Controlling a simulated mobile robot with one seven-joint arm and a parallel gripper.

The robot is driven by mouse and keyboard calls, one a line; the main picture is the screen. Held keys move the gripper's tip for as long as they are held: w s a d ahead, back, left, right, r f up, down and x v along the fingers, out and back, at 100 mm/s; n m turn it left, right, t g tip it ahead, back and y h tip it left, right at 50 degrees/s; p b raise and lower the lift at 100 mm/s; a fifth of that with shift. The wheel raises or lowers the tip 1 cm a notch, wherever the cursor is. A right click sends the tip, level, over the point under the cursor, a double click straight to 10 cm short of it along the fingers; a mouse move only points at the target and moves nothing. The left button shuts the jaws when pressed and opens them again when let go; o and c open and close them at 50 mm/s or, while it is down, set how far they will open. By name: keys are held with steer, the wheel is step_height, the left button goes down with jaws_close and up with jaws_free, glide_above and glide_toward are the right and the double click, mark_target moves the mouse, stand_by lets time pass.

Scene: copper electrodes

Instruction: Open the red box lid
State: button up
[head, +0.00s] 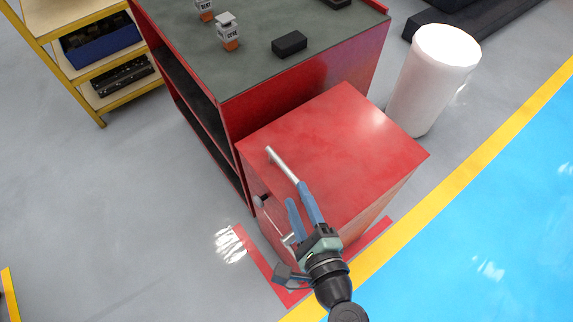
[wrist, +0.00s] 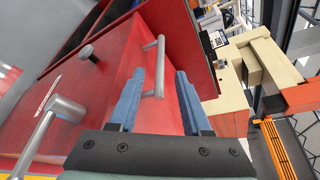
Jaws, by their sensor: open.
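The red box (head: 345,160) stands on the floor, its flat red lid showing from above and closed as far as I can see. A silver bar handle (head: 281,164) is at the lid's near left edge; it shows in the wrist view too (wrist: 160,62). My gripper (head: 296,195) is open, with blue fingers beside the handle's near end. In the wrist view my gripper (wrist: 157,75) has the handle's lower end in the gap between its fingers, closer to the left one. I cannot tell whether they touch. The right finger partly hides the handle in the head view.
A dark knob (head: 261,201) and a second silver handle (head: 290,239) are on the box's front. A red workbench (head: 240,75) with a grey top adjoins the box at the back. A white cylinder (head: 433,80) stands at the right.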

mark_target(288, 175)
steer(key=x, duration=0.9)
jaws_close()
stand_by(1.2)
